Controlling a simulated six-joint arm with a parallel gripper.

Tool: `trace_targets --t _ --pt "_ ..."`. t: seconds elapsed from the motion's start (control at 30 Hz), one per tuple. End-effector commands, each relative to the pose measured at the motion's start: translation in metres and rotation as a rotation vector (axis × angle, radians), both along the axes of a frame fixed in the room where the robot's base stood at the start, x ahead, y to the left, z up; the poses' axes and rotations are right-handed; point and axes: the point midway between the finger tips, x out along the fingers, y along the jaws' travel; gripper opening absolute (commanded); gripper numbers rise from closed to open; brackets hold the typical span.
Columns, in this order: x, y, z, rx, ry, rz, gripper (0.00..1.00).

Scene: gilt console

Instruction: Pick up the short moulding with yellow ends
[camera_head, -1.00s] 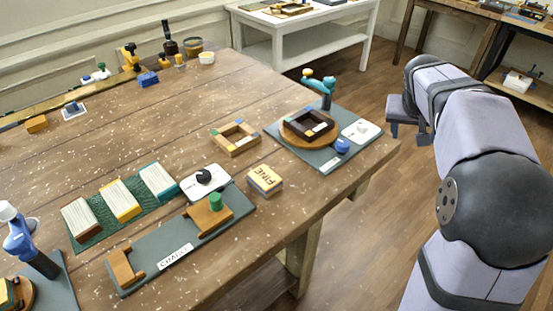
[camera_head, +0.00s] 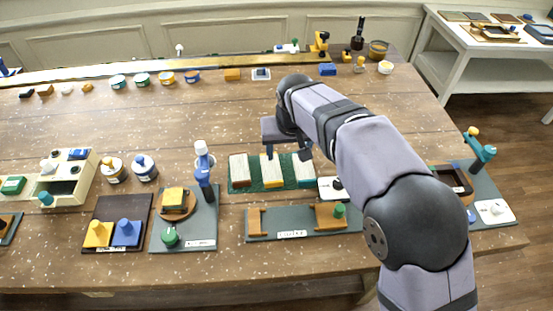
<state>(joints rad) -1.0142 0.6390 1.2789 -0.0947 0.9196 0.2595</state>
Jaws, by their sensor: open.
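The short moulding with yellow ends (camera_head: 271,170) is a pale, ridged block with a yellow front end. It lies in the middle of a green mat (camera_head: 248,188), between a similar block with a brown end (camera_head: 239,169) and one with a teal end (camera_head: 302,167). My gripper (camera_head: 287,150) is open, its fingers pointing down, and appears in the picture just above the far side of the mat. Nothing shows between its fingers. Its height above the mouldings is hard to tell. My arm covers part of the area right of the mat.
A grey board with wooden cradle supports (camera_head: 290,226) lies in front of the mat. Left of it are a board with a blue-and-white upright tool (camera_head: 203,165) and a dark tray with yellow and blue blocks (camera_head: 118,205). The wooden table (camera_head: 180,112) is clear behind the mat.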

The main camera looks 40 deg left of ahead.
Motion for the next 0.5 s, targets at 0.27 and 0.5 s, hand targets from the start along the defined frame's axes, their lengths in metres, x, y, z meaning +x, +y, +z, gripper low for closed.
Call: trace_targets --t 0.27,0.5 --pt "-0.033 0.023 -0.001 -0.005 0.019 0.069 0.61" --pt "-0.03 0.025 -0.015 -0.007 0.019 0.067 0.61"
